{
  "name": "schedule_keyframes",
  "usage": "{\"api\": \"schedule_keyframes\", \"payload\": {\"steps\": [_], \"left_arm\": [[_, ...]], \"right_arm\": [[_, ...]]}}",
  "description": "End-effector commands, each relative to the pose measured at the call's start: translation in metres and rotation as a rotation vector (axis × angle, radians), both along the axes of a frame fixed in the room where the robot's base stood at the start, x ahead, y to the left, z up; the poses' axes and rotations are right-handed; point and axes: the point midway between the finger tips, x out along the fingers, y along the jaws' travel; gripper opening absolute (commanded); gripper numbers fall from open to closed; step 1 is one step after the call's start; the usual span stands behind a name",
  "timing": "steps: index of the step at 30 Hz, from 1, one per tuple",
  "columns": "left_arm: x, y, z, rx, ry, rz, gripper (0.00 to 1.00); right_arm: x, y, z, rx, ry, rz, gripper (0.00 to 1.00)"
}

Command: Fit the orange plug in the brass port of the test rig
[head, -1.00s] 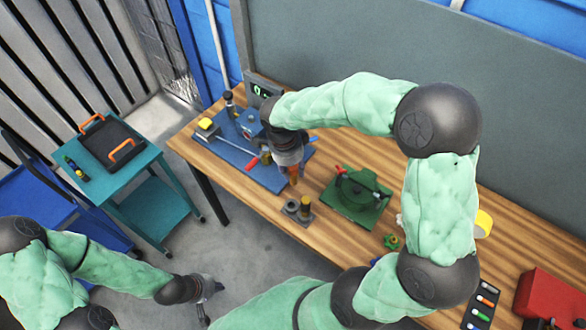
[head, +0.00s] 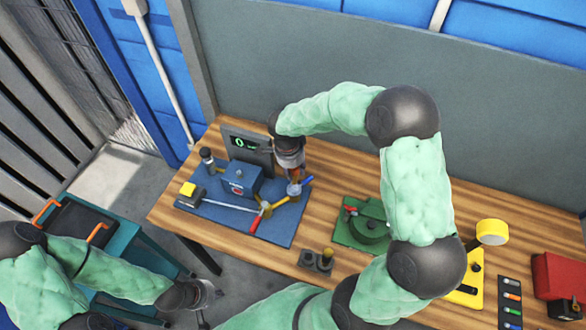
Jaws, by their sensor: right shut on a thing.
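The test rig is a blue base plate (head: 215,211) with a blue box (head: 240,180), a grey display panel (head: 262,157) and brass pipework (head: 270,209) between a red and a blue lever. My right gripper (head: 292,180) points down over the right side of the rig, near the blue lever. It is shut on the orange plug (head: 291,174), which shows only as a small orange-brown patch between the fingers. The brass port's mouth is not clear, and I cannot tell whether the plug touches it. My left gripper (head: 210,293) hangs off the table at lower left; its fingers are too small to judge.
A green fixture (head: 362,232) stands right of the rig, and a small grey block with a brass post (head: 318,260) lies in front. Yellow tape (head: 491,232), a marker tray (head: 511,300) and a red box (head: 560,283) are at right. A teal cart (head: 125,236) stands at left.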

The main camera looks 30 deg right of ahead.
Motion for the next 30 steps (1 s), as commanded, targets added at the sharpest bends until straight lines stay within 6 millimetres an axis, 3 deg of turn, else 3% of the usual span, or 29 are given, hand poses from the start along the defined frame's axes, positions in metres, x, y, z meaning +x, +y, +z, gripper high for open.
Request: {"api": "schedule_keyframes", "payload": {"steps": [18, 30], "left_arm": [[0.000, 0.000, -0.019, 0.000, -0.001, 0.000, 0.00], [0.000, 0.000, -0.020, 0.000, -0.001, 0.000, 0.00]], "right_arm": [[0.000, 0.000, -0.046, 0.000, 0.001, -0.001, 0.00], [0.000, 0.000, -0.051, 0.000, -0.001, -0.001, 0.00]]}}
